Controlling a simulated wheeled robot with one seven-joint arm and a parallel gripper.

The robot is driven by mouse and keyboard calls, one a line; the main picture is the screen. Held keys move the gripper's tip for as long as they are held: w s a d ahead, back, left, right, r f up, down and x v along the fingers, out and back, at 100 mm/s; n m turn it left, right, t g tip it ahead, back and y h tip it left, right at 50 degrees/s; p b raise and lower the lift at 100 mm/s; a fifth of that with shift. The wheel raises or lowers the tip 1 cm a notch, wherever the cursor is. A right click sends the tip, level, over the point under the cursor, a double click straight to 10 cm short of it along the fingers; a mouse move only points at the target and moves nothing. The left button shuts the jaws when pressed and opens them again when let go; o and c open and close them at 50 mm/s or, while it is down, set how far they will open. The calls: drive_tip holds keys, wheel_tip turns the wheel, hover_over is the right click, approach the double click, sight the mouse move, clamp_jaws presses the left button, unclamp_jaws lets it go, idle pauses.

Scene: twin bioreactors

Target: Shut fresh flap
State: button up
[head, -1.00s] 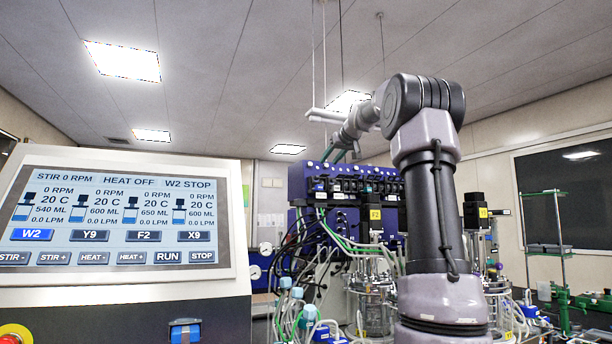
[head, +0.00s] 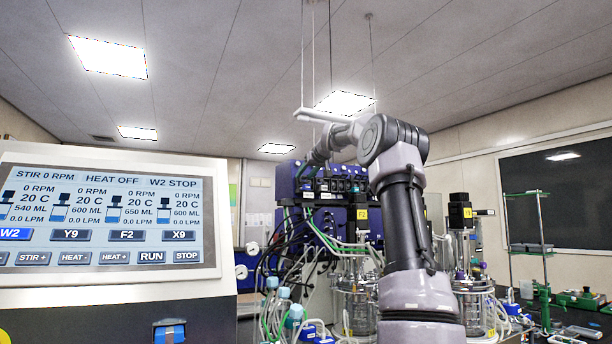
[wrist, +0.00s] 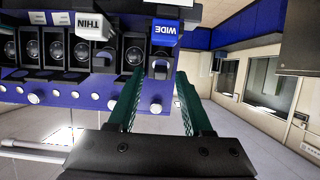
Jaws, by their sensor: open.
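No flap with a readable "fresh" mark shows. In the wrist view, a blue flap marked WIDE (wrist: 164,34) sticks out from a bank of pump heads, and a white flap marked THIN (wrist: 93,27) sticks out to its left. My gripper (wrist: 157,84) is open and empty, its two green fingers pointing at the bank. In the head view, the dark blue pump bank (head: 325,185) stands behind my arm, and my gripper is hidden there.
A control console (head: 110,225) reading HEAT OFF stands at the left. Glass vessels (head: 357,300) with tubing stand below the pump bank. A green rack (head: 540,245) is at the right. In the wrist view, round dark pump rotors (wrist: 55,48) and white knobs (wrist: 155,107) line the bank.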

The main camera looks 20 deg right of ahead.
clamp_jaws()
drive_tip(key=shift+f, duration=0.1)
drive_tip(key=shift+d+f+t, duration=0.1)
drive_tip(key=shift+f+t, duration=0.2)
drive_tip(key=shift+t, duration=0.55)
drive_tip(key=shift+d+f+t, duration=0.1)
drive_tip(key=shift+f+t, duration=0.15)
drive_tip(key=shift+t, duration=0.6)
drive_tip(key=shift+a+f+t, duration=0.2)
drive_tip(key=shift+t, duration=0.8)
unclamp_jaws()
drive_tip(key=shift+w, duration=0.1)
